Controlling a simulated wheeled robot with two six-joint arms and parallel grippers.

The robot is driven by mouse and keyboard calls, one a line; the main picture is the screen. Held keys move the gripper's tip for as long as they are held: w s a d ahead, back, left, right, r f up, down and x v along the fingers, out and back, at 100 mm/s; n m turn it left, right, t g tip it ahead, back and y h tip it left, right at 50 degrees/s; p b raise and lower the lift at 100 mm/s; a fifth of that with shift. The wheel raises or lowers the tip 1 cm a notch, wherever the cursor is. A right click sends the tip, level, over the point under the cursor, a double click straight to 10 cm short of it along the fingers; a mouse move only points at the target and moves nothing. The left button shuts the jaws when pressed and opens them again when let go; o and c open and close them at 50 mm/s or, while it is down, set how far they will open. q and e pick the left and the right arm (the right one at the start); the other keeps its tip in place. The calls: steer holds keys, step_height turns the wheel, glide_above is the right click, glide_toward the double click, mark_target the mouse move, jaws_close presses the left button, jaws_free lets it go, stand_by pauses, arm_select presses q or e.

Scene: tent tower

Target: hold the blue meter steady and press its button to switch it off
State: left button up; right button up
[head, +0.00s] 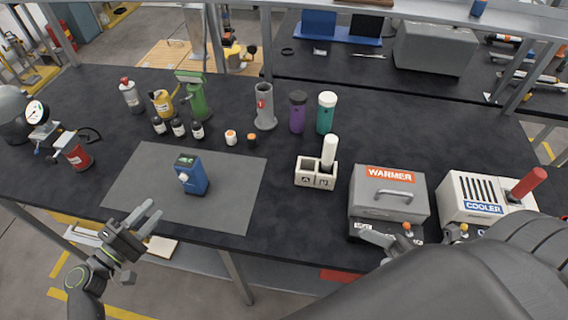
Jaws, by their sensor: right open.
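The blue meter (192,177) stands upright on the grey mat (140,203) at the left of the table. It has a small greenish display at its top and a pale part on its front left side, which may be the button. My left gripper (147,213) is open and empty, over the front edge of the mat, in front of and left of the meter and apart from it. My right gripper (417,243) is in front of the warmer box, open, partly hidden by my own arm.
The warmer box (389,202) and the cooler box (475,205) stand at the right. A white holder (315,172) with a white cylinder is mid-table. The mat around the meter is clear.

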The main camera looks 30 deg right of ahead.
step_height(320, 180, up, 3)
steer(key=w+n+y, duration=0.1)
arm_select(q)
steer(key=shift+s, duration=0.1)
arm_select(e)
steer(key=n+g+h, duration=0.5)
steer(key=n+h, duration=0.1)
steer(key=h, duration=0.3)
glide_toward(191, 172)
steer(key=s+d, duration=0.2)
steer(key=d, duration=0.3)
steer(key=w+h, duration=0.1)
steer(key=shift+m, duration=0.3)
steer(key=x, duration=1.7)
steer(key=shift+a+f, duration=0.25)
steer(key=shift+f, duration=0.15)
